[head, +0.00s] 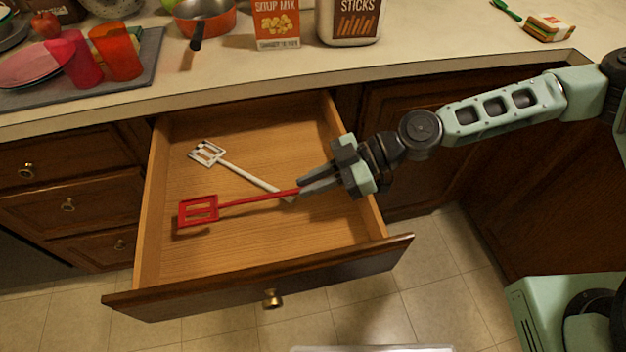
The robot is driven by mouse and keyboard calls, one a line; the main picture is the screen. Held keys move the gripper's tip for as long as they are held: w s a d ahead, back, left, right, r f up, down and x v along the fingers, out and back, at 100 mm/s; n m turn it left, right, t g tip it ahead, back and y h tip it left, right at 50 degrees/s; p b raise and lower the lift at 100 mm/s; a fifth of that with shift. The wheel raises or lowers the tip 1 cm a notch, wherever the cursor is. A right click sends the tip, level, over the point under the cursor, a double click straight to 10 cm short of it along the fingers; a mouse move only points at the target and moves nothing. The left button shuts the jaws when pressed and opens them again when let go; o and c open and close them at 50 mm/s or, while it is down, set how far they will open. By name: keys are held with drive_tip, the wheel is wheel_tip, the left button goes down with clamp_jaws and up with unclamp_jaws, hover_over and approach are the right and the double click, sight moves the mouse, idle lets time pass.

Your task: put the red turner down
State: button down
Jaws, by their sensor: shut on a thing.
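The red turner (250,201) has a slotted square head at the left and a thin handle running right to my gripper (303,187). My gripper is shut on the end of the handle, inside the outline of the open drawer (260,240). The turner's head appears low over the drawer floor, with a shadow beside it. I cannot tell whether it touches the floor. A white turner (240,174) lies in the drawer behind the red one. The end of its handle passes close to or under the red handle near my gripper.
The drawer's right wall (355,170) is under my wrist, and its front panel (260,280) faces the tiled floor. The counter above holds red cups (120,52), an orange pan (207,18), a soup mix box (277,24) and a jar (348,22). The drawer's front-left floor is bare.

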drive_tip(key=c, duration=1.4)
unclamp_jaws()
drive_tip(key=shift+c, duration=0.2)
drive_tip(key=shift+r, duration=0.15)
drive_tip(key=shift+r+p, duration=0.35)
drive_tip(key=shift+p, duration=0.1)
drive_tip(key=b+v, duration=0.1)
drive_tip(key=v, duration=1.1)
drive_tip(key=shift+d+r, duration=0.1)
drive_tip(key=shift+r, duration=0.05)
